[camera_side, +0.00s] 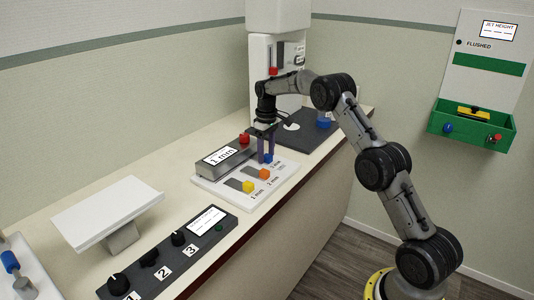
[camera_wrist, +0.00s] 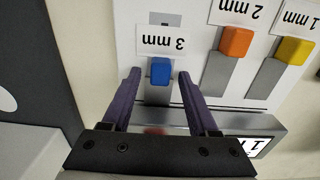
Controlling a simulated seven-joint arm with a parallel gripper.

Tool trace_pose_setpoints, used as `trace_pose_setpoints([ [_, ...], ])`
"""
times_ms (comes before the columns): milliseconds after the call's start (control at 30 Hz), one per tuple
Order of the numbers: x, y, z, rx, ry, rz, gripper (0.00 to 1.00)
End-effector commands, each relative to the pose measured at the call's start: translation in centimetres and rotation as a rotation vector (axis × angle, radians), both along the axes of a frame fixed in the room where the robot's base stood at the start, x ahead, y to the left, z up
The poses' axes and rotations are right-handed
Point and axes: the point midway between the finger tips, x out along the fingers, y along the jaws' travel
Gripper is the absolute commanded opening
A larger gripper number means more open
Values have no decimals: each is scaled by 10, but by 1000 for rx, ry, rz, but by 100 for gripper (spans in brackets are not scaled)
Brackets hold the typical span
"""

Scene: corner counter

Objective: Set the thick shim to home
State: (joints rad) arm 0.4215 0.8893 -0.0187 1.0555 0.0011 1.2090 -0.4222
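A white board (camera_side: 224,203) carries several sliders with coloured knobs on grey strips. The blue knob (camera_wrist: 160,71) is at the "3 mm" label (camera_wrist: 167,42), the thickest marked; it also shows in the side view (camera_side: 268,158). The orange knob (camera_wrist: 236,41) is at "2 mm" and the yellow knob (camera_wrist: 294,50) at "1 mm". My gripper (camera_wrist: 158,78) is open, with one purple finger on each side of the blue knob and small gaps between. In the side view my gripper (camera_side: 267,148) points down over the board. Part of the blue knob's strip is hidden.
A grey box with a display (camera_side: 221,156) and a red knob (camera_side: 244,139) stands along the board's back edge. A dial panel (camera_side: 168,250) and a tilted white plate (camera_side: 106,211) are at front left. A dark base (camera_side: 310,133) lies to the right.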

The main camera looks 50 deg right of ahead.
Motion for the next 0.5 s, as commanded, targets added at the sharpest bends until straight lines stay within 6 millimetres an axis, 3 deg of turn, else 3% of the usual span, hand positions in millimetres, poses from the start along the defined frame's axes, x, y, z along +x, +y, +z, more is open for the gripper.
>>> trace_pose_setpoints([
  [267,-1,0,3,0,3,0,60],
  [500,0,-1,41,-1,-1,0,60],
])
